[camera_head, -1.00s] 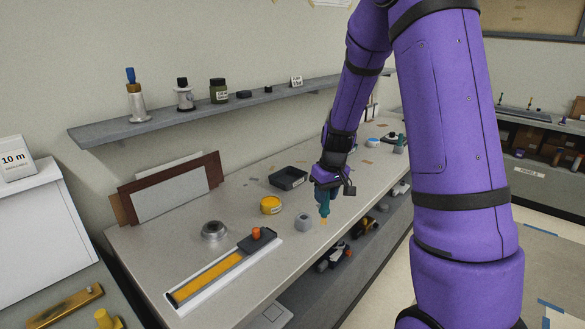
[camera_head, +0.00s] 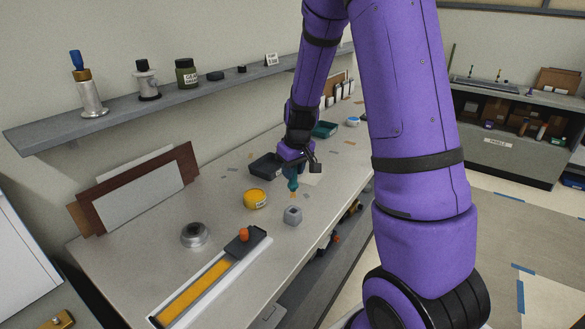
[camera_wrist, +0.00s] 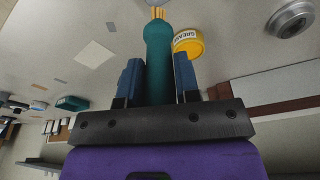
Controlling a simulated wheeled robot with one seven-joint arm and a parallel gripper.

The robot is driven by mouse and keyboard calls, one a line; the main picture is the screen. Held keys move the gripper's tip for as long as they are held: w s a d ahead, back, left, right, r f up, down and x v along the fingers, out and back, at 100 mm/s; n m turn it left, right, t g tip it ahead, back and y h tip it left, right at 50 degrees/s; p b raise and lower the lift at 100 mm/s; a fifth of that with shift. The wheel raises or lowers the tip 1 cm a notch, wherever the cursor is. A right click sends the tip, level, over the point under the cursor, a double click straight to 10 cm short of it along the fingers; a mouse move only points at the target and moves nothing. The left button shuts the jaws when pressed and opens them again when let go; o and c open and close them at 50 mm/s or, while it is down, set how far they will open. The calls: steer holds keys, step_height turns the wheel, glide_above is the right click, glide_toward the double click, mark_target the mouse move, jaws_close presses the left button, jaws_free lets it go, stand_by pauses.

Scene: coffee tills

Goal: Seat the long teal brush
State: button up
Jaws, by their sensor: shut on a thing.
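The long teal brush (camera_head: 293,184) is held upright in my gripper (camera_head: 294,172), its orange bristle tip pointing down. It also shows in the wrist view (camera_wrist: 158,50), between the two blue fingers (camera_wrist: 158,78), with its orange bristles (camera_wrist: 157,13) at the far end. A small grey holder with a dark opening (camera_head: 292,215) stands on the worktop near its front edge. In the head view the bristle tip appears just above and behind this holder, apart from it. The holder is not seen in the wrist view.
A yellow grease tin (camera_head: 255,199) and a black tray (camera_head: 265,166) stand close by on the bench (camera_head: 150,255). A round metal piece (camera_head: 194,235) and a long white tray with a yellow strip (camera_head: 205,285) lie nearer. A shelf (camera_head: 125,108) runs above.

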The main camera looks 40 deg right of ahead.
glide_above(293, 197)
steer(key=shift+w+d+f, duration=0.15)
steer(key=shift+f, duration=0.9)
steer(key=shift+w+d+f, duration=0.1)
steer(key=shift+w+f, duration=0.05)
steer(key=shift+f, duration=0.9)
steer(key=shift+f, duration=2.45)
steer(key=o, duration=1.1)
steer(key=shift+c, duration=0.2)
steer(key=shift+r, duration=0.1)
steer(key=r, duration=0.3)
steer(key=s+r, duration=0.1)
steer(key=r, duration=0.3)
steer(key=s+r, duration=0.1)
steer(key=r, duration=0.2)
steer(key=shift+r, duration=0.2)
steer(key=shift+r, duration=0.1)
